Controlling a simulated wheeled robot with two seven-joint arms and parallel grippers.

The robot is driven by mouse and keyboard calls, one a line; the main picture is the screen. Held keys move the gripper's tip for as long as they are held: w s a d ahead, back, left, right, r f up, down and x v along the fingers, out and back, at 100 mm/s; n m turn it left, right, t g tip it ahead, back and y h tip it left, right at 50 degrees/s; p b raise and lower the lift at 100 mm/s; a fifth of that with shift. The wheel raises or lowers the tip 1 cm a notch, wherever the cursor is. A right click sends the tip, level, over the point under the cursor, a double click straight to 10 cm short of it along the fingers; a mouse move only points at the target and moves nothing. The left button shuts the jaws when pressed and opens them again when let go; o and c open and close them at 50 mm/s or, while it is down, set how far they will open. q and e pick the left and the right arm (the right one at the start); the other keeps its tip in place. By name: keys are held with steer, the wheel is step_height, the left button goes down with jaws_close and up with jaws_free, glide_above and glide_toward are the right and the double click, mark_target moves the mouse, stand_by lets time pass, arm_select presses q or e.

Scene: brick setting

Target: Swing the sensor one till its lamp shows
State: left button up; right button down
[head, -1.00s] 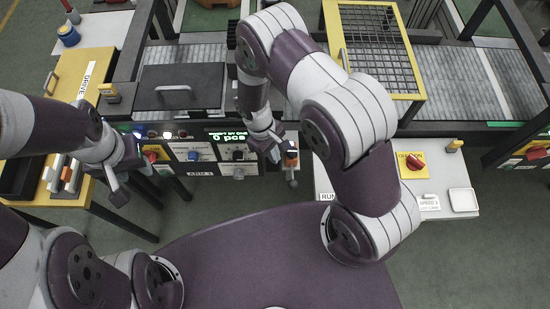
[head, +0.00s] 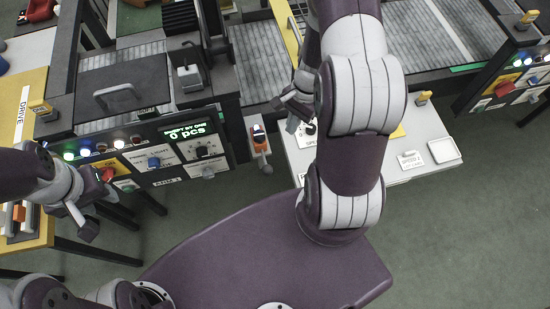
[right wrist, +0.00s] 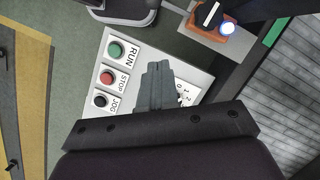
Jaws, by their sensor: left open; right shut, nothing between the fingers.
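The orange sensor (head: 262,141) sits on a grey bracket at the right end of the dark control front in the head view. It also shows at the top of the right wrist view (right wrist: 207,36), with a black and white top and a bright bluish-white lamp (right wrist: 228,28) that looks lit. My right gripper (head: 292,121) is shut and empty, apart from the sensor and to its right, over the white button panel. Its closed fingers (right wrist: 157,72) show in the right wrist view. My left gripper (head: 84,222) is open and empty, below the control front at the left.
The white panel (right wrist: 120,42) carries RUN, STOP and JOG buttons and a dial partly hidden by my fingers. A display (head: 187,133) reads 0 pcs. A conveyor (head: 420,40) runs behind. Open floor lies in front of the panel.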

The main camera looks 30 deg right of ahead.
mark_target(262, 152)
arm_select(q)
steer(key=shift+a+r+p, duration=0.2)
steer(key=shift+r+p, duration=0.8)
steer(key=shift+r, duration=0.1)
arm_select(e)
steer(key=s+a+f, duration=0.2)
steer(key=a+f, duration=0.4)
steer(key=f, duration=0.3)
steer(key=shift+a, duration=0.3)
arm_select(q)
steer(key=shift+d, duration=0.15)
arm_select(e)
steer(key=shift+d+f, duration=0.1)
